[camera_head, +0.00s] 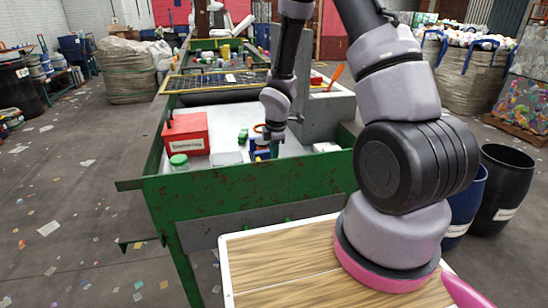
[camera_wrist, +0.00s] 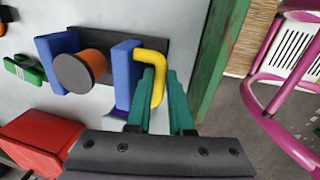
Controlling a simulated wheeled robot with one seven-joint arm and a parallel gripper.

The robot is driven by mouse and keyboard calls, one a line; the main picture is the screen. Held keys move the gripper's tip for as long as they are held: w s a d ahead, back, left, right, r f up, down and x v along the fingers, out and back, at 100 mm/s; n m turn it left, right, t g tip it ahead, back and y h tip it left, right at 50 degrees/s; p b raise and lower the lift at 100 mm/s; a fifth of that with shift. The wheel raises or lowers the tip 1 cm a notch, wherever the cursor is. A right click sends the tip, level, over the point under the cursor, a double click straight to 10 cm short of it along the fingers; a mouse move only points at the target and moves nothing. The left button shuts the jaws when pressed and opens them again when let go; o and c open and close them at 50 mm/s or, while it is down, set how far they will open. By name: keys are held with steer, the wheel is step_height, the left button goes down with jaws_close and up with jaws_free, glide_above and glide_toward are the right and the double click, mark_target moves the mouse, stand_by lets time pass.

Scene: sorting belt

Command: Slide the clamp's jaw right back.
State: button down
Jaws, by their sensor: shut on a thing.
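The clamp lies on the pale belt surface. In the wrist view it has a dark grey base (camera_wrist: 155,47), a left blue jaw (camera_wrist: 49,50) and a right blue jaw (camera_wrist: 123,60). A bent yellow handle (camera_wrist: 150,56) stands beside the right jaw. My gripper (camera_wrist: 164,100), with teal fingers, is shut on the yellow handle, whose lower end is between the fingers. In the head view the clamp's blue part (camera_head: 259,149) is partly hidden by my gripper (camera_head: 274,143).
A red box (camera_head: 186,134), a green-lidded jar (camera_head: 179,161) and a clear container (camera_head: 228,158) stand left of the clamp. A small green item (camera_head: 243,136) is close beside it. The belt's green side wall (camera_wrist: 215,62) rises right of my fingers. A grey post (camera_head: 325,115) stands to the right.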

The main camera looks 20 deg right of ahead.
steer(key=shift+s, duration=0.2)
steer(key=c, duration=0.8)
jaws_free()
steer(key=shift+s, duration=0.1)
steer(key=shift+r, duration=0.1)
step_height(320, 180, up, 10)
steer(key=s, duration=0.1)
steer(key=shift+s+r, duration=0.2)
steer(key=shift+s, duration=0.2)
steer(key=shift+r, duration=0.1)
steer(key=s+d+r+m+t, duration=0.1)
steer(key=s+d+r+m, duration=0.2)
steer(key=r+m, duration=0.5)
steer(key=s+d+r+m+t+y, duration=0.1)
steer(key=s+r+m+t, duration=0.3)
steer(key=s+r+m, duration=1)
steer(key=s+r+y, duration=0.1)
steer(key=s+r, duration=0.2)
steer(key=r, duration=0.3)
steer(key=shift+s+r, duration=0.15)
steer(key=shift+r, duration=0.25)
